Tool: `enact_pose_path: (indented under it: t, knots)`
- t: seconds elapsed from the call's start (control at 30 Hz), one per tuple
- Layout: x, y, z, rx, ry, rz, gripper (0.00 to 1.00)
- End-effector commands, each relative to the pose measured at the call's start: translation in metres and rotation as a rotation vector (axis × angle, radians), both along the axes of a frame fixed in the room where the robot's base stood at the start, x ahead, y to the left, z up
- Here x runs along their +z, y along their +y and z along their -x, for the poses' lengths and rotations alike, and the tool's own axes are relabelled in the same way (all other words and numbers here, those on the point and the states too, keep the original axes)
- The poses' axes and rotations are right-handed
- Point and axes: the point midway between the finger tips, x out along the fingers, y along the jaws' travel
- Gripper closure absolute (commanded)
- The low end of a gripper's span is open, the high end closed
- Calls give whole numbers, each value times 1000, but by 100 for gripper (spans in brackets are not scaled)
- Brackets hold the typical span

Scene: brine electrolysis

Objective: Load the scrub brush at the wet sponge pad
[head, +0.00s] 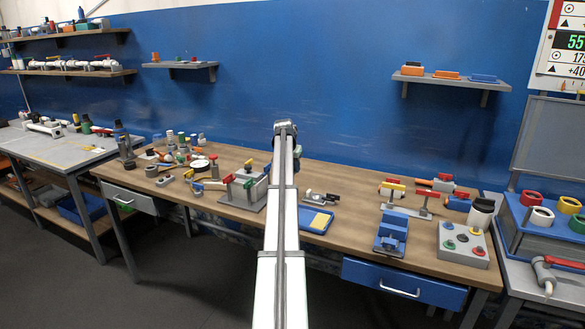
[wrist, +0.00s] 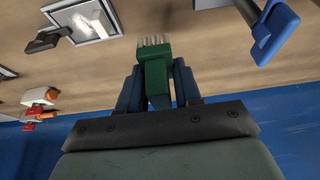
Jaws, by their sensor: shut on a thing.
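A scrub brush (wrist: 153,72) with a green body and pale bristles is held between the two blue fingers of my gripper (wrist: 157,88) in the wrist view. The bristles point away from my palm, over the brown bench top. My arm hides the fingers and brush in that view. I cannot clearly pick out the sponge pad in the wrist view.
A grey fixture (head: 243,193) stands left of my arm, with bottles and small parts beyond it. A small clamp (head: 322,198) sits behind the tray. A blue vise (head: 391,233) and a grey button box (head: 463,245) stand to the right. Bare bench lies between the tray and vise.

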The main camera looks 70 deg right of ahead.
Motion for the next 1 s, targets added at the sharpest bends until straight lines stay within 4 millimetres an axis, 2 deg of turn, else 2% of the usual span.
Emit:
enact_pose_path:
  t: [0.13,0.27,0.37,0.43,0.57,0.8,0.9,1.0]
  knots:
    - [0,0,0,0,0,0,91]
    - [0,-2,4,-5,0,1,91]
    - [2,-6,18,-19,0,1,91]
    - [3,-3,36,-35,0,1,91]
    - [2,24,76,-62,-1,1,91]
    - [-5,93,144,-183,0,1,91]
    - [-10,125,164,-308,0,2,91]
    - [-13,142,177,-451,1,1,91]
